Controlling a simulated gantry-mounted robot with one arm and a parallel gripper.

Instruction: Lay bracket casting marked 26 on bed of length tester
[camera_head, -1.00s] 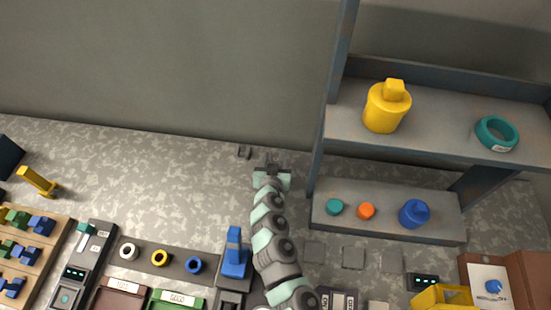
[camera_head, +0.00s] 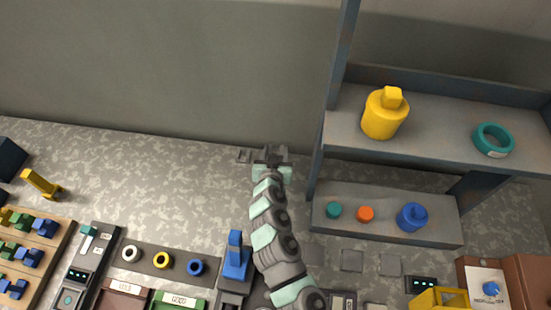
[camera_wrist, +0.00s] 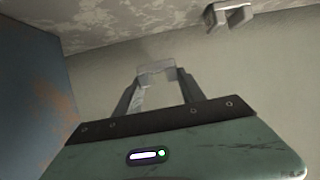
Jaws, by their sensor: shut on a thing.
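My gripper (camera_wrist: 157,84) shows in the wrist view with its two fingers closed on a small pale grey casting (camera_wrist: 156,68). No number is readable on it. In the head view my gripper (camera_head: 272,158) is near the back wall, left of the shelf, and its own wrist hides what it holds. A second grey bracket-shaped casting (camera_wrist: 230,16) lies apart from the fingers in the wrist view. It also shows in the head view (camera_head: 243,156), just left of my gripper. I cannot tell for sure which device is the length tester.
The shelf unit (camera_head: 390,235) stands to the right, carrying a yellow cylinder (camera_head: 384,116), a teal ring (camera_head: 493,140) and a blue knobbed part (camera_head: 411,217). A device with a lit display (camera_head: 76,274) and a blue upright part (camera_head: 236,258) stand at front left.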

